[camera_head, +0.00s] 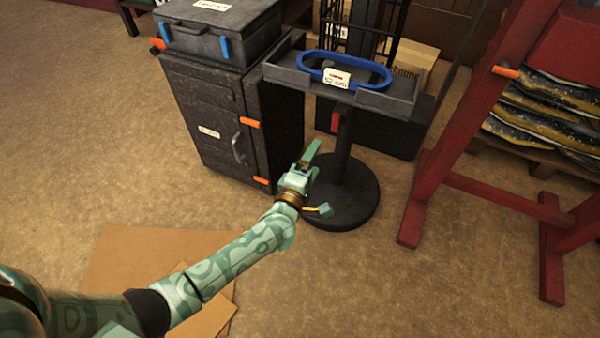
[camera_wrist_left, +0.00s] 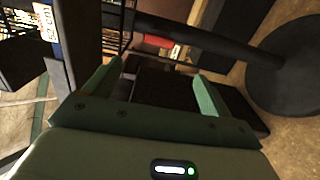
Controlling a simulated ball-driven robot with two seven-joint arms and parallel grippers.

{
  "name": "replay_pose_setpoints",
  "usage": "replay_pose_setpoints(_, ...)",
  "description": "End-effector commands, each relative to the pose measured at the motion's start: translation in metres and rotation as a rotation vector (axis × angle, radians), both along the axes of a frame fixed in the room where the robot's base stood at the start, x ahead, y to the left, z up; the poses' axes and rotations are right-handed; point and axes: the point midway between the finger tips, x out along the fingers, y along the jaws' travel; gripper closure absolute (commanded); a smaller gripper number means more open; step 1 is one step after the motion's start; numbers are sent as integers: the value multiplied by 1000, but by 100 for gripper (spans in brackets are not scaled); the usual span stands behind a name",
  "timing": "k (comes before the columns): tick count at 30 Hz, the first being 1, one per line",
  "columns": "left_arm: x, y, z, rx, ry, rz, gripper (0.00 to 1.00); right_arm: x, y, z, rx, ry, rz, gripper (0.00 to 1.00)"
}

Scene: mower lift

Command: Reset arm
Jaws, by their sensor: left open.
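My left arm reaches in from the lower left in the head view. Its gripper (camera_head: 312,180) is in front of the post of a dark stand and above or near its round base (camera_head: 341,194). In the left wrist view the two green fingers (camera_wrist_left: 155,92) are spread apart with nothing between them. The stand's post and round base (camera_wrist_left: 290,65) show there at the right. A blue oval ring (camera_head: 346,69) with a white label lies in the grey tray (camera_head: 402,106) on top of the stand. My right gripper is not in view.
A dark cabinet (camera_head: 207,130) with a grey case (camera_head: 217,32) on top stands left of the stand. A red frame (camera_head: 448,130) with stacked bags (camera_head: 545,100) is at the right. Flat cardboard (camera_head: 130,262) lies on the floor under my arm. The floor at left is clear.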

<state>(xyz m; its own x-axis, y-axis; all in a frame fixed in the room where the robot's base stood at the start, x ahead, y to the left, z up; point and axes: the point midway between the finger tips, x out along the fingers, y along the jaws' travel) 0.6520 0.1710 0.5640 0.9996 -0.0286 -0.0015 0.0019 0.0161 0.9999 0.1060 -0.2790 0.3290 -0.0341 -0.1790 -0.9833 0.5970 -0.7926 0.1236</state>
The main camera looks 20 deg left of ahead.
Motion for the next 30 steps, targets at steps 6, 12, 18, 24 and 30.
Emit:
replay_pose_setpoints(6, -3, -2, -1, -1, 1, 0, 16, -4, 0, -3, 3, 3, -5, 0)
replay_pose_setpoints(12, -3, -2, -1, -1, 1, 0, 16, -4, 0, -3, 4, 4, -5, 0)
replay_pose_setpoints(18, -3, -2, -1, -1, 1, 0, 16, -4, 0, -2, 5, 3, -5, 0)
replay_pose_setpoints(24, -4, -22, -8, 179, 30, -108, 16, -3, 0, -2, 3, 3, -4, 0)
replay_pose_setpoints(30, -61, -53, -79, 1005, 167, -551, 16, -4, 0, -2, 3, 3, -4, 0)
